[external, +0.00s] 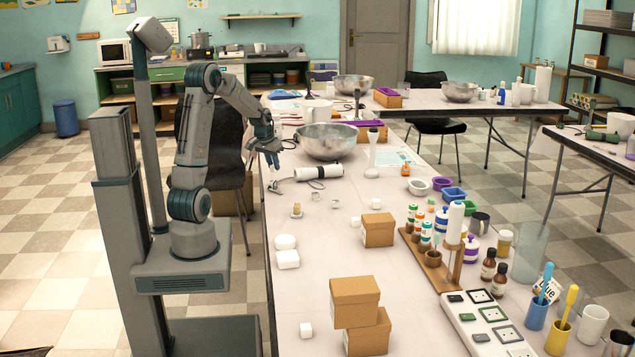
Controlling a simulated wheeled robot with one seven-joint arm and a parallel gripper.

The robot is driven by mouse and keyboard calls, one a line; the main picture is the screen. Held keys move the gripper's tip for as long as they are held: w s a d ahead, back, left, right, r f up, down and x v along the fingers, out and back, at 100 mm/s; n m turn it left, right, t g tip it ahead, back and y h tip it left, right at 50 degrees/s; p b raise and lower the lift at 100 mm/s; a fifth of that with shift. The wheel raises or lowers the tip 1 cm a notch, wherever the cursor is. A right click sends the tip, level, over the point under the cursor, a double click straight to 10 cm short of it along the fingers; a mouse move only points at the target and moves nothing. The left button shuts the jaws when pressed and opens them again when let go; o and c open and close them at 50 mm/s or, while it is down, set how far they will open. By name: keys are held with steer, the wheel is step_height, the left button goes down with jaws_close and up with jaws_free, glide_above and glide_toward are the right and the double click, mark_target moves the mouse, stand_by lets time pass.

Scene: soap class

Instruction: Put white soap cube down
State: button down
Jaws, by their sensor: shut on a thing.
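My gripper (272,160) points down over the left edge of the long white table, near the metal bowl. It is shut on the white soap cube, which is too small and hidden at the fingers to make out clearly.
The table (320,250) has bare room in its left middle. A metal bowl (328,142) and a white cylinder with a cable (319,172) are close to my gripper.

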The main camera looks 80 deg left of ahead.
mark_target(272, 167)
steer(key=shift+f+b, duration=0.3)
steer(key=shift+f, duration=1.7)
steer(key=shift+f, duration=0.15)
steer(key=c, duration=1.3)
jaws_free()
steer(key=shift+o, duration=0.2)
steer(key=p+v, duration=0.1)
steer(key=v, duration=1.1)
steer(key=shift+p, duration=0.35)
